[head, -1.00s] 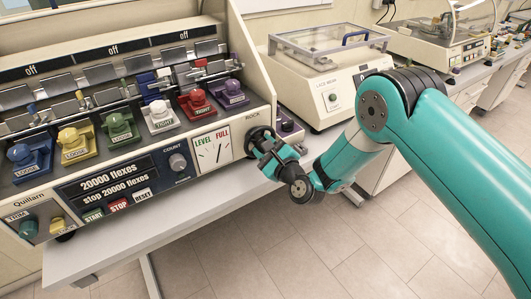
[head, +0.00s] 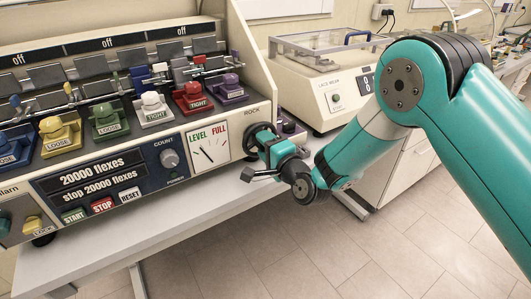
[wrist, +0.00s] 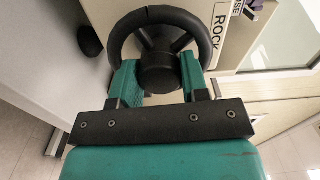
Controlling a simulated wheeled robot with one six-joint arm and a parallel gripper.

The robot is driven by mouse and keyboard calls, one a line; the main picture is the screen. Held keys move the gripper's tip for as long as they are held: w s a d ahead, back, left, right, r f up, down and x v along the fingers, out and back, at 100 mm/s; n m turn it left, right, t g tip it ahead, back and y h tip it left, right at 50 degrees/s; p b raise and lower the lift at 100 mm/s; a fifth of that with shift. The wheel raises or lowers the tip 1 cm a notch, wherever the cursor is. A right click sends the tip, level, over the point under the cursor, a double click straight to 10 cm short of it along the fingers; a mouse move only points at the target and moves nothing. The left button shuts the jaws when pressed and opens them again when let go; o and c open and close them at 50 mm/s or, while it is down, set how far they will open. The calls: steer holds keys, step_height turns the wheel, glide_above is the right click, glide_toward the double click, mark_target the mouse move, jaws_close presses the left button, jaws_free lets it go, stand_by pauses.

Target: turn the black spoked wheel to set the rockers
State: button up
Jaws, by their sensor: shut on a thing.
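The black spoked wheel (head: 262,138) sits on the machine's right front, under the ROCK label (head: 251,112). In the wrist view the wheel (wrist: 160,45) shows its round rim, spokes and thick hub. My gripper (wrist: 160,72) is shut on the wheel, one teal finger on each side of the hub near the rim. The exact contact is partly hidden. In the head view my gripper (head: 271,146) covers part of the wheel. The LEVEL/FULL dial (head: 208,147) is left of the wheel, its needle leaning left toward LEVEL.
Coloured clamps marked LOOSE or TIGHT, such as the white clamp (head: 154,109), line the machine. The display (head: 90,178) reads 20000 flexes. A lace wear tester (head: 330,85) stands behind my arm. Open floor (head: 260,250) lies in front of the bench.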

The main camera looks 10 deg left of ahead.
steer(key=n+b, duration=0.6)
steer(key=shift+f+b, duration=0.3)
steer(key=shift+f, duration=0.05)
steer(key=n+b, duration=0.4)
steer(key=shift+r+n+b, duration=0.15)
steer(key=shift+n+b, duration=0.55)
steer(key=shift+b, duration=0.15)
steer(key=shift+r, duration=0.1)
steer(key=o, duration=0.9)
steer(key=b+v, duration=0.7)
steer(key=v, duration=1)
steer(key=shift+s+d+b, duration=0.1)
steer(key=shift+s+b, duration=0.15)
steer(key=shift+b, duration=0.15)
